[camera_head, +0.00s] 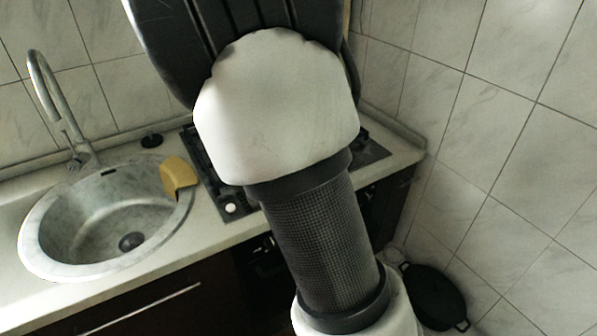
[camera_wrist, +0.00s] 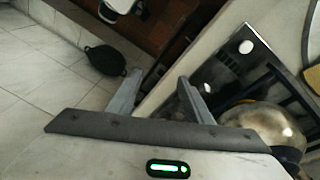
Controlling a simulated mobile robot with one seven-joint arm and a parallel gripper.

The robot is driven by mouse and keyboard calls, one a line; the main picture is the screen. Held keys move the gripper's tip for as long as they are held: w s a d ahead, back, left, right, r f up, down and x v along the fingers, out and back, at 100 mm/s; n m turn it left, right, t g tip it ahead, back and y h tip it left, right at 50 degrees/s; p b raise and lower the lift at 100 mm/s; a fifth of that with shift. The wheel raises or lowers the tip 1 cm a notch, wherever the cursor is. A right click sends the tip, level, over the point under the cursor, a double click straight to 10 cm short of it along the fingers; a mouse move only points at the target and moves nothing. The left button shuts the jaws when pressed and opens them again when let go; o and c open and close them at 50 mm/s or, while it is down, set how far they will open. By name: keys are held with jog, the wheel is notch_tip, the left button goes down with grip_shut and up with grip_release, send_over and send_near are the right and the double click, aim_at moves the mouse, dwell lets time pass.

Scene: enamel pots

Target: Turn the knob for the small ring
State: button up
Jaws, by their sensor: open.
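The dark hob (camera_head: 206,184) is set in the counter beside the sink, and my arm hides most of it in the head view. A white round knob (camera_head: 231,208) shows at its front left corner. In the wrist view the hob (camera_wrist: 222,72) is at the right, with the white knob (camera_wrist: 245,46) on it. Other knobs are too dark to tell apart, and I cannot tell which one serves the small ring. My gripper (camera_wrist: 160,78) is open and empty, with its fingers apart in front of the counter edge, left of the knob. The head view does not show the fingers.
A shiny pot (camera_wrist: 265,125) stands on the hob near my gripper's right side. A black pan (camera_head: 435,296) lies low by the tiled right wall.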

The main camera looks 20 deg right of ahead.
jog(key=w+d+r+m+h+b, duration=0.1)
jog(key=w+d+r+m, duration=0.2)
jog(key=w+d, duration=0.35)
jog(key=w+d+r+m+h+b, duration=0.1)
jog(key=w+d+r+m+b, duration=0.15)
jog(key=w+d+r, duration=0.4)
jog(key=a+x, duration=0.1)
jog(key=x, duration=0.5)
jog(key=w+b+x, duration=0.1)
jog(key=x, duration=0.5)
jog(key=w+a+f+b+x, duration=0.1)
jog(key=x, duration=0.6)
jog(key=shift+w+a+f, duration=0.1)
jog(key=shift+w+a, duration=0.1)
jog(key=shift+a, duration=0.15)
jog(key=c, duration=1.1)
jog(key=shift+o, duration=0.2)
jog(key=shift+s+n+t+b, duration=0.15)
jog(key=shift+n+t+b, duration=0.5)
jog(key=shift+n, duration=0.4)
jog(key=n+t, duration=0.1)
jog(key=n, duration=0.1)
jog(key=shift+n+y, duration=0.3)
